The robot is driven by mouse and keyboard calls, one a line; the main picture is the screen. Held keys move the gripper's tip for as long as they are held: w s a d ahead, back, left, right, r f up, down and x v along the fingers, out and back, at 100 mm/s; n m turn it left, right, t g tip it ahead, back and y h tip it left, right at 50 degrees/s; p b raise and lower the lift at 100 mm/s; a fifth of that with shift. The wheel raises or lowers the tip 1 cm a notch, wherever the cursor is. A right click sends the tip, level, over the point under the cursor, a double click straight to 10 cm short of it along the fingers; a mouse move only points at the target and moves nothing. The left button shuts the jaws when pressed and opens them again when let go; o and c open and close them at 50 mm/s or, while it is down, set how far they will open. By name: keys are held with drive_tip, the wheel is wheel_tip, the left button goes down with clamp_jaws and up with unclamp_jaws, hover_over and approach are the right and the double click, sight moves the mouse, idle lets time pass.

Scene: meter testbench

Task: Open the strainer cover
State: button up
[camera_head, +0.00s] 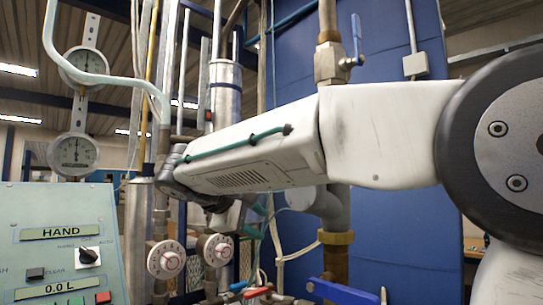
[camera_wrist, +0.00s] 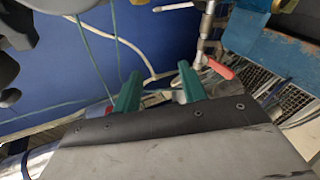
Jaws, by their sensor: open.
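My gripper (camera_wrist: 160,84) is open, with two green fingers apart and nothing clearly held between them in the wrist view. In the head view my white arm reaches left across the pipework, and the gripper end is mostly hidden among the pipes. I cannot pick out the strainer cover for certain in either view. A silver cylinder (camera_head: 226,88) stands upright behind my arm. A grey pipe bend (camera_head: 336,212) with a brass nut (camera_head: 336,238) is below my arm. A red handle (camera_wrist: 220,69) lies just beyond the right finger in the wrist view.
A control panel (camera_head: 40,245) stands at lower left. Two round gauges (camera_head: 74,153) hang above it, and two white dials (camera_head: 166,260) sit on pipes beside it. A valve with a blue lever (camera_head: 356,40) is above my arm. A blue wall (camera_head: 400,240) is behind.

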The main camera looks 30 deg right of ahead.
drive_tip(key=w+r+m+h, duration=0.1)
drive_tip(key=w+r+h, duration=0.15)
drive_tip(key=r, duration=0.55)
drive_tip(key=w+r+h, duration=0.1)
drive_tip(key=r+h, duration=0.2)
drive_tip(key=r, duration=0.5)
drive_tip(key=shift+h, duration=0.25)
drive_tip(key=x, duration=0.6)
drive_tip(key=shift+s+d+r, duration=0.2)
drive_tip(key=shift+s+r, duration=0.1)
drive_tip(key=shift+w+d, duration=0.1)
drive_tip(key=shift+d, duration=0.5)
clamp_jaws()
